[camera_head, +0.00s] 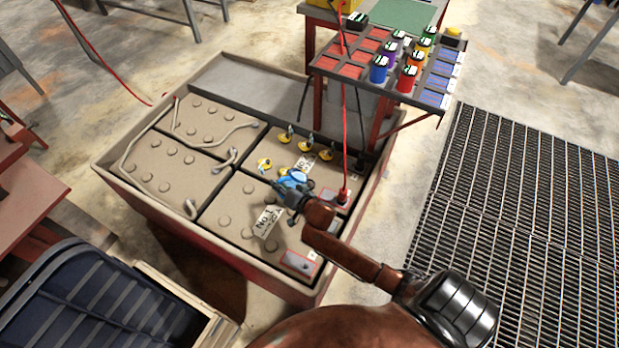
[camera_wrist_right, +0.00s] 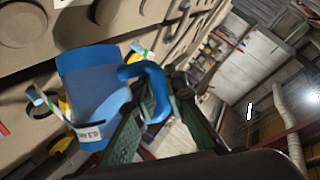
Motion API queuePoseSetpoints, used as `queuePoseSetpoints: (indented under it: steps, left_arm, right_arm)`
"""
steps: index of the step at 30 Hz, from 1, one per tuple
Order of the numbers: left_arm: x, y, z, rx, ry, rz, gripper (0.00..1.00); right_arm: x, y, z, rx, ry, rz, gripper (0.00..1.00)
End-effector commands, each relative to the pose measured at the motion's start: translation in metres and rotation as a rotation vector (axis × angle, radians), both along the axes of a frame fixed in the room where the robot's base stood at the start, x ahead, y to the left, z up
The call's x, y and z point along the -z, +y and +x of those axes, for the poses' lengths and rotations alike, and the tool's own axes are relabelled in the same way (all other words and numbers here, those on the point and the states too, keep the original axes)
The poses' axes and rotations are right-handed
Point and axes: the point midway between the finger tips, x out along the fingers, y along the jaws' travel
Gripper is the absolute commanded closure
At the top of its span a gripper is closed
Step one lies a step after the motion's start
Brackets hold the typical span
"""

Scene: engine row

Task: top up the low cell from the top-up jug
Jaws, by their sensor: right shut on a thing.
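A blue top-up jug (camera_wrist_right: 92,90) with a curved handle and a white label fills the left of the right wrist view. My right gripper (camera_wrist_right: 150,118) is shut on its handle. In the head view the jug (camera_head: 293,178) is small, above the front battery block (camera_head: 235,205), near yellow caps (camera_head: 265,164). My right gripper (camera_head: 290,194) partly covers it. The jug looks tilted in the wrist view. Several yellow caps with small upright indicators stand in a row on the block behind. I cannot tell which cell is low, nor the liquid level. My left gripper is not in view.
The batteries sit in a large tray (camera_head: 107,163) with raised walls. A red cable (camera_head: 345,130) drops to a red terminal. A rack of coloured cups (camera_head: 378,68) stands behind. A dark blue crate (camera_head: 95,300) is at front left. Metal grating (camera_head: 520,200) covers the right floor.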

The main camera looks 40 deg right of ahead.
Motion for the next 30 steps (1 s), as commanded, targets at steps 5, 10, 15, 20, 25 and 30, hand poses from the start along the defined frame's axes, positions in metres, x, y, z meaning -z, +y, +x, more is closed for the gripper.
queuePoseSetpoints:
  steps: [5,10,15,20,25,30]
  left_arm:
    - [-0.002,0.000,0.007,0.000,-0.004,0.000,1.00]
    - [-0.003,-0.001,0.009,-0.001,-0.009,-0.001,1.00]
    - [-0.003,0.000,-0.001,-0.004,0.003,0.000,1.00]
    - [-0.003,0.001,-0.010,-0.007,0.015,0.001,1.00]
    - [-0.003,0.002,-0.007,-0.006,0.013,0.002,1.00]
    - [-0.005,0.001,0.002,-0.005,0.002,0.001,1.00]
  right_arm:
    - [-0.003,0.000,0.001,-0.002,-0.005,0.016,1.00]
    - [-0.003,0.000,0.001,-0.002,-0.006,0.024,1.00]
    - [-0.004,-0.001,0.001,-0.003,-0.006,0.033,1.00]
    - [-0.004,-0.002,0.001,-0.002,-0.007,0.044,1.00]
    - [-0.005,-0.003,0.000,-0.002,-0.007,0.054,1.00]
    - [-0.005,-0.004,0.000,-0.001,-0.008,0.062,1.00]
